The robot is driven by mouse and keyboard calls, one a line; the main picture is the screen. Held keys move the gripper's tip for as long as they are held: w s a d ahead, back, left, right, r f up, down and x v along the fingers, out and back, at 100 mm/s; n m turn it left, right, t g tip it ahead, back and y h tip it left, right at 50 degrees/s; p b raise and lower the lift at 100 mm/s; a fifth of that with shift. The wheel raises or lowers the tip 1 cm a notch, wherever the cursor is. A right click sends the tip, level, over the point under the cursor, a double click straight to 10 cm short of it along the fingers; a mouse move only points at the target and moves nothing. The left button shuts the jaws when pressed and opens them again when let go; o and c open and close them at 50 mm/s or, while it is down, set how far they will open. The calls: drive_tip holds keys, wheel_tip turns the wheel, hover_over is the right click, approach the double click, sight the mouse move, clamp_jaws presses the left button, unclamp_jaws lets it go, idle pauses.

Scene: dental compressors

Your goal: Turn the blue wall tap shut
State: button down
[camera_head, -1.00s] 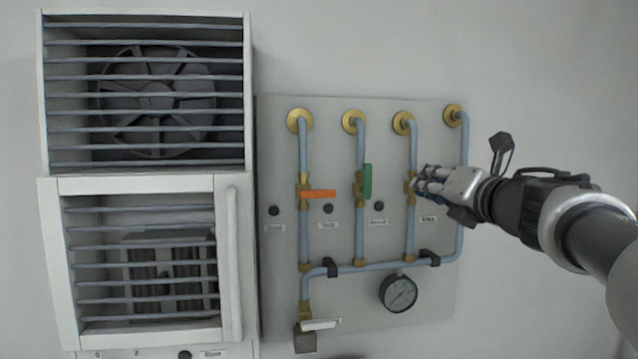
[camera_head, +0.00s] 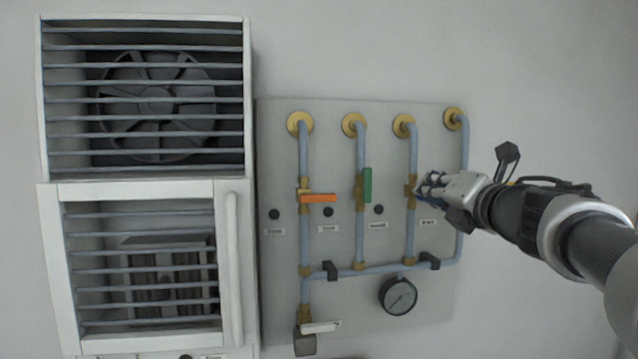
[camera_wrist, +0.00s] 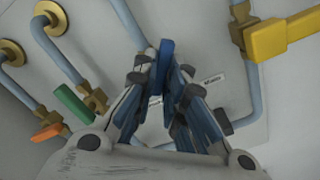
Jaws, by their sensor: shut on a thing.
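The blue tap handle (camera_wrist: 166,58) shows between my fingertips in the wrist view. Its brass valve body (camera_head: 410,189) sits on the third pipe from the left on the wall panel. My gripper (camera_head: 427,188) reaches in from the right and is shut on the blue handle; it also fills the middle of the wrist view (camera_wrist: 163,80). The fingers cover most of the handle, so its exact angle to the pipe cannot be told.
On the panel (camera_head: 335,230), an orange handle (camera_head: 318,198) lies sideways and a green handle (camera_head: 367,185) stands upright. A yellow handle (camera_wrist: 285,36) is close on the right in the wrist view. A gauge (camera_head: 398,295) hangs below; a slatted cabinet (camera_head: 232,260) stands left.

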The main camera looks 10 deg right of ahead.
drive_tip(key=shift+d+f+m+p, duration=0.1)
drive_tip(key=shift+f+m+p, duration=0.1)
drive_tip(key=shift+m+p, duration=1.1)
drive_tip(key=shift+d+f+m+p, duration=0.15)
drive_tip(key=shift+m+p, duration=0.5)
drive_tip(key=shift+m, duration=1.3)
drive_tip(key=shift+d+f+m+p, duration=0.1)
drive_tip(key=shift+f+m+p, duration=0.1)
drive_tip(key=shift+m+p, duration=1.1)
drive_tip(key=shift+m+b, duration=0.3)
drive_tip(key=shift+m, duration=0.25)
drive_tip(key=c, duration=1.6)
unclamp_jaws()
drive_tip(key=shift+c, duration=0.2)
